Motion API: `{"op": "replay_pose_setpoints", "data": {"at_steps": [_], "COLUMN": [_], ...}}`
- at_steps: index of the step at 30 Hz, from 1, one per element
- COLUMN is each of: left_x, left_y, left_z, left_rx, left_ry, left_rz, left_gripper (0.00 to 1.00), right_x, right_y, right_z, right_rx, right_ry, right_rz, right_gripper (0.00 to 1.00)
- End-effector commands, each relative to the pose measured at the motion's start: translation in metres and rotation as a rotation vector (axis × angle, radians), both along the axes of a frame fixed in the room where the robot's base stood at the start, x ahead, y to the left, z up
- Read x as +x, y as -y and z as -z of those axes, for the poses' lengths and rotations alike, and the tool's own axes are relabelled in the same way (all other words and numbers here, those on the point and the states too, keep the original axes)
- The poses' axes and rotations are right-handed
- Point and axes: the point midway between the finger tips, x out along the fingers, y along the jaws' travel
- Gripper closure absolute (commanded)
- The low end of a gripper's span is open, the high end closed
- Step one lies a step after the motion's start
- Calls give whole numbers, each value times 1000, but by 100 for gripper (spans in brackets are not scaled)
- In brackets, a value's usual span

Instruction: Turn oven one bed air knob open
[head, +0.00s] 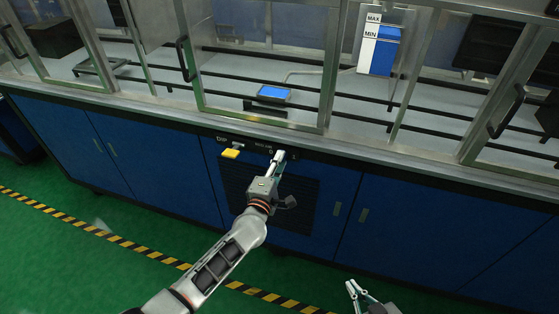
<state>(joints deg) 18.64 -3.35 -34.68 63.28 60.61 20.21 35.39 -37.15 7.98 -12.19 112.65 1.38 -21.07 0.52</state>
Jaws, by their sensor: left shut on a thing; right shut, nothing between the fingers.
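My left gripper (278,156) is at the dark front strip of the bench, below the small lettering that seems to read bed air. It is shut on the bed air knob, which is mostly hidden behind the fingers, so its angle cannot be told. Small marks stand on either side of the fingers. My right gripper (358,290) is low in the picture, away from the bench front, shut with nothing in it.
A yellow handle (230,153) sits just left of the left gripper on the same strip. Blue cabinets (400,215) lie below. Green floor (100,255) is clear.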

Motion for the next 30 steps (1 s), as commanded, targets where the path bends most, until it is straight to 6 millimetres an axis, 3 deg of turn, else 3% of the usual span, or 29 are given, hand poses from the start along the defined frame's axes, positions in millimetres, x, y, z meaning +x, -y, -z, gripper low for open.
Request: {"op": "replay_pose_setpoints", "data": {"at_steps": [10, 25, 26, 27, 30], "left_x": [0, 0, 0, 0, 0], "left_y": [0, -1, -1, -1, -1], "left_z": [1, 2, 2, 2, 1], "left_rx": [119, 134, 134, 134, 133], "left_ry": [36, 43, 43, 43, 42], "left_rz": [-1, -1, -1, -1, -1], "left_gripper": [100, 100, 77, 66, 63], "right_x": [-2, -1, -1, 0, 0], "right_y": [1, 1, 0, 0, 0], "right_z": [-1, -3, -4, -4, -5], "right_rx": [-2, -1, -1, -1, 0], "right_ry": [-7, -3, -3, -2, 0], "right_rz": [1, 0, 0, 0, 1], "right_gripper": [100, 100, 100, 100, 100]}}
